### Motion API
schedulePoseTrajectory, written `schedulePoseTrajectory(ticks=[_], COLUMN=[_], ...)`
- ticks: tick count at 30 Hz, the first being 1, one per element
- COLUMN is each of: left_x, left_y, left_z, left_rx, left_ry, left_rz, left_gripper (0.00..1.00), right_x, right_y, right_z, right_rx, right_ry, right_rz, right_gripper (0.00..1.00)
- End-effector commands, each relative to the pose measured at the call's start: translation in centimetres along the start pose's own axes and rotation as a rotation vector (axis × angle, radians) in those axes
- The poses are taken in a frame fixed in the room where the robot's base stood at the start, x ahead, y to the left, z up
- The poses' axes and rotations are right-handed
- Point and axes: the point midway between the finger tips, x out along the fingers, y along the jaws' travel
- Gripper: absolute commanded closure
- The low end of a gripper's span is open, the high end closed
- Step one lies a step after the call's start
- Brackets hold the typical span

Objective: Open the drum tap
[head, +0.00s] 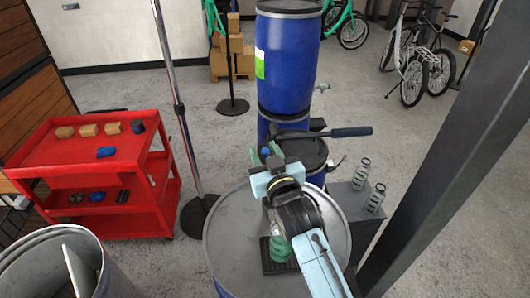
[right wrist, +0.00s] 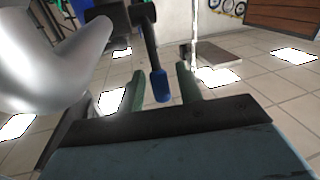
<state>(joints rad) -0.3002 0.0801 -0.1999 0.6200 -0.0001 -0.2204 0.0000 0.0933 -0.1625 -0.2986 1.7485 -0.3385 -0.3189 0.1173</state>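A blue drum (head: 285,60) stands on another blue drum at the back middle. A lever with a dark shaft and blue end (right wrist: 160,86) hangs from a dark body (right wrist: 122,14) in the right wrist view; it looks like the tap's handle. My right gripper (head: 265,153) is in front of the lower drum. Its two green fingers (right wrist: 163,88) are open on either side of the blue end, with a gap visible on each side. A large pale metallic shape (right wrist: 60,60) fills the left of that view. The tap is largely hidden in the head view. My left gripper is not in view.
A grey-topped drum (head: 228,238) stands below my right arm. A red cart (head: 95,160) stands left, a dark post (head: 440,140) right.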

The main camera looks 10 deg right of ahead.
Motion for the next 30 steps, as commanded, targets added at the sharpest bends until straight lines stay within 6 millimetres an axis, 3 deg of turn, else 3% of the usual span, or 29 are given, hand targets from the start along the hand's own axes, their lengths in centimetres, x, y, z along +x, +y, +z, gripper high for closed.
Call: schedulePoseTrajectory(ticks=[1, 8, 16, 24, 30], left_x=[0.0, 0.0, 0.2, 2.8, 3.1], left_y=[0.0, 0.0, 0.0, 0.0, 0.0], left_z=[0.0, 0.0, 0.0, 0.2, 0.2], left_rx=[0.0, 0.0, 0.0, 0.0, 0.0], left_ry=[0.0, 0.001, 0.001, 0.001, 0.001], left_rz=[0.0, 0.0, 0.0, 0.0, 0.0], left_gripper=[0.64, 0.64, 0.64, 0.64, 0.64], right_x=[0.0, 0.0, -0.1, -0.6, -0.8], right_y=[0.0, 0.0, 0.0, -0.2, -0.2], right_z=[0.0, 0.0, 0.1, 0.9, 0.7], right_rx=[0.0, 0.0, -0.001, -0.017, -0.025], right_ry=[0.0, 0.0, 0.004, 0.093, 0.122], right_rz=[0.0, 0.0, 0.0, 0.007, 0.009], right_gripper=[0.72, 1.0, 1.0, 1.0, 1.0])
